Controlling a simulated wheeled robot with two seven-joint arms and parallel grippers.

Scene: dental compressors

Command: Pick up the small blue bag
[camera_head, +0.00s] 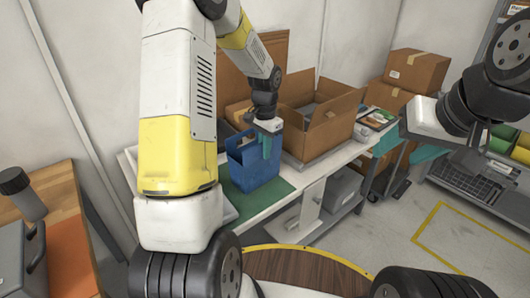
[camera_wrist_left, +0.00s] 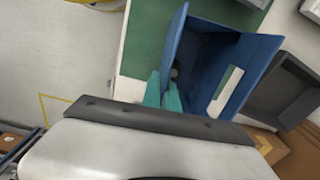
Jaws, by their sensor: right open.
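The small blue bag (camera_head: 252,170), an open-topped blue container, stands on a green mat (camera_head: 274,197) on the white bench in the head view. The left wrist view looks into its open top (camera_wrist_left: 210,65). My left gripper (camera_head: 267,147) reaches down at its rim. In the left wrist view its teal fingers (camera_wrist_left: 163,92) are close together, with a blue wall of the bag between them; the gripper looks shut on that wall. My right gripper (camera_head: 408,147) is open and empty, away to the right; its teal fingers are wide apart.
An open cardboard box (camera_head: 322,118) stands right beside the bag on the bench. A dark grey tray (camera_wrist_left: 282,90) is close to the bag in the left wrist view. More cartons (camera_head: 415,70) are stacked behind. Open floor (camera_head: 385,235) lies to the right of the bench.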

